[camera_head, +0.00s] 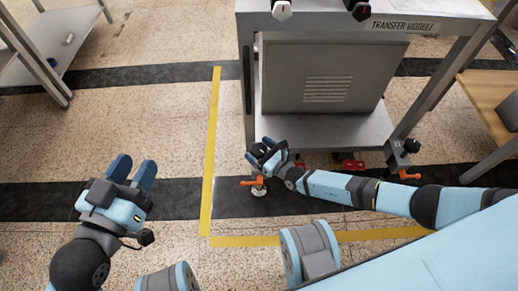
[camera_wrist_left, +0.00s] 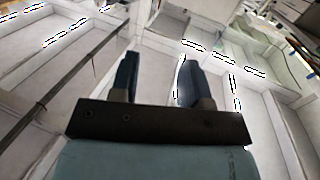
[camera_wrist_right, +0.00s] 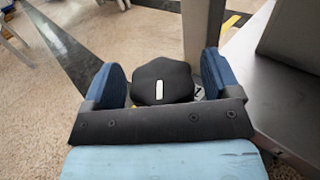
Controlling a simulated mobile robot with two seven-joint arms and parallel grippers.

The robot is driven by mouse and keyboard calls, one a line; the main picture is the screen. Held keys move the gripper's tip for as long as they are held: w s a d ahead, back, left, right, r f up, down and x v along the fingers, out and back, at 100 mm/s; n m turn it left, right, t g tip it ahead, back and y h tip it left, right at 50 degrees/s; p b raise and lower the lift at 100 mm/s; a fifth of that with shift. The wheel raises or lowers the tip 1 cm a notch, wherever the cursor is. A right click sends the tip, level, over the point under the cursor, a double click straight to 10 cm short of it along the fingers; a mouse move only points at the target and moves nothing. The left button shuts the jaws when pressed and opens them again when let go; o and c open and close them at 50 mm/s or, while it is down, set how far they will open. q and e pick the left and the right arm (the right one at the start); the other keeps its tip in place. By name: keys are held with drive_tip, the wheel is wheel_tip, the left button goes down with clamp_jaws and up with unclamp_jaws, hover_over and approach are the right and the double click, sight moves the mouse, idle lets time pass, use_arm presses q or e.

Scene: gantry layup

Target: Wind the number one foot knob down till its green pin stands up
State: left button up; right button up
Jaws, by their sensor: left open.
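A black lobed foot knob with a small white mark (camera_wrist_right: 160,84) stands between the fingers of my right gripper (camera_wrist_right: 165,75) in the right wrist view. The fingers straddle it, with a narrow gap on at least one side. In the head view my right gripper (camera_head: 262,155) is at the front left leg of the transfer module (camera_head: 335,80), and mostly hides the knob. No green pin and no readable foot number show. My left gripper (camera_head: 132,172) is open and empty, held over the floor at the left. It also shows in the left wrist view (camera_wrist_left: 158,75).
A castor (camera_head: 259,190) with an orange lever (camera_head: 250,183) is below the near knob. Another black knob (camera_head: 411,146) and orange lever (camera_head: 408,175) are at the right leg. Yellow floor tape (camera_head: 211,150) runs left of the module. A wooden table (camera_head: 490,95) stands at right.

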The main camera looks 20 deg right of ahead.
use_arm(q)
drive_tip(key=shift+r, duration=0.1)
use_arm(e)
drive_tip(key=shift+s+d, duration=0.2)
drive_tip(key=shift+s, duration=0.15)
use_arm(q)
drive_tip(key=n+p, duration=0.1)
drive_tip(key=s+r+p, duration=0.1)
drive_tip(key=p, duration=0.1)
drive_tip(key=shift+s+d+r+n, duration=0.1)
drive_tip(key=shift+d+n, duration=0.25)
drive_tip(key=shift+n, duration=0.05)
use_arm(e)
drive_tip(key=v, duration=1.3)
